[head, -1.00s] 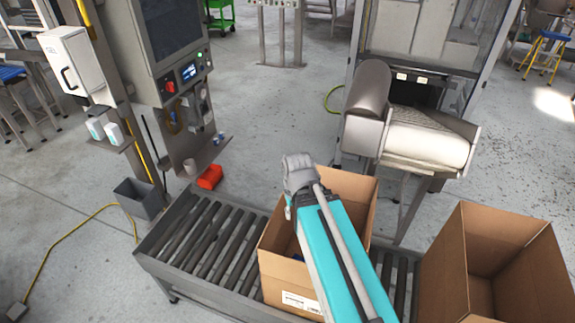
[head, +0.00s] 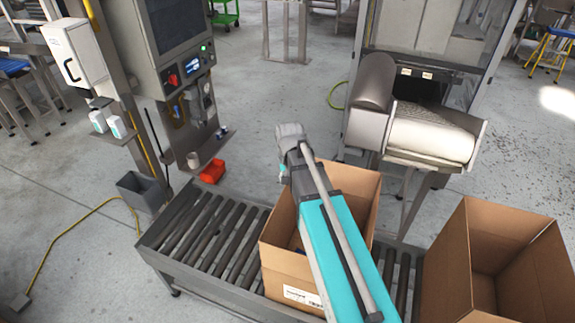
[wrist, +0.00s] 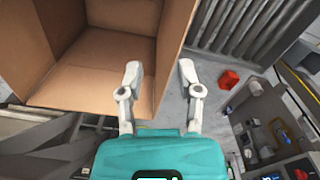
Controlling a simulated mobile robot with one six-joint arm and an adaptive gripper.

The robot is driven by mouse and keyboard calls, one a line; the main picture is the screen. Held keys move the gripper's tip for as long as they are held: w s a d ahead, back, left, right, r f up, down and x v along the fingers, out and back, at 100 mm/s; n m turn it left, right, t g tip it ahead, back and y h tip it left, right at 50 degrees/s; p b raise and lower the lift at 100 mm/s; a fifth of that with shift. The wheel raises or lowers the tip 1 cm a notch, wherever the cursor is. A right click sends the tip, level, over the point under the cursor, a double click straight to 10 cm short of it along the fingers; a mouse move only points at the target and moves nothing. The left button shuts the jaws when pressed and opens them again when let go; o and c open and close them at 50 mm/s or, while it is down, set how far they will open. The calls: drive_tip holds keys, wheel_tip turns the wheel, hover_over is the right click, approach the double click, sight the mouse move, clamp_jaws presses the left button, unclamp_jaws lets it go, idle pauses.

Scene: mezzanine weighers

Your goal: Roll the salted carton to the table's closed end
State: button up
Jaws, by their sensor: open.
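An open-topped brown carton (head: 285,272) stands upright on the roller table (head: 152,262), with a white label low on its near side; the print is too small to read. The table's left end has a grey end plate. In the wrist view the carton (wrist: 95,60) is at the upper left, close to the left finger. Bare rollers (wrist: 225,35) show at the upper right.
Bare rollers run left of the carton. A larger open carton (head: 450,265) stands at the right. Behind the table are a red bin (head: 213,171), a grey bin (head: 143,190), a control cabinet (head: 160,45) and a conveyor (head: 430,133). A yellow cable (head: 60,245) lies on the floor.

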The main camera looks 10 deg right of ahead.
sight(287, 189)
drive_tip(key=w+m, duration=0.1)
drive_tip(key=w, duration=0.2)
drive_tip(key=w+d+m, duration=0.1)
drive_tip(key=w, duration=0.2)
drive_tip(key=w+f+m, duration=0.1)
drive_tip(key=w, duration=0.2)
drive_tip(key=shift+w+d+b, duration=0.2)
drive_tip(key=shift+d+b, duration=0.15)
drive_tip(key=shift+b, duration=0.05)
drive_tip(key=shift+f, duration=0.25)
wheel_tip(287, 189, down, 13)
drive_tip(key=b, duration=1.3)
drive_tip(key=shift+f+b, duration=0.2)
drive_tip(key=shift+b, duration=0.2)
clamp_jaws()
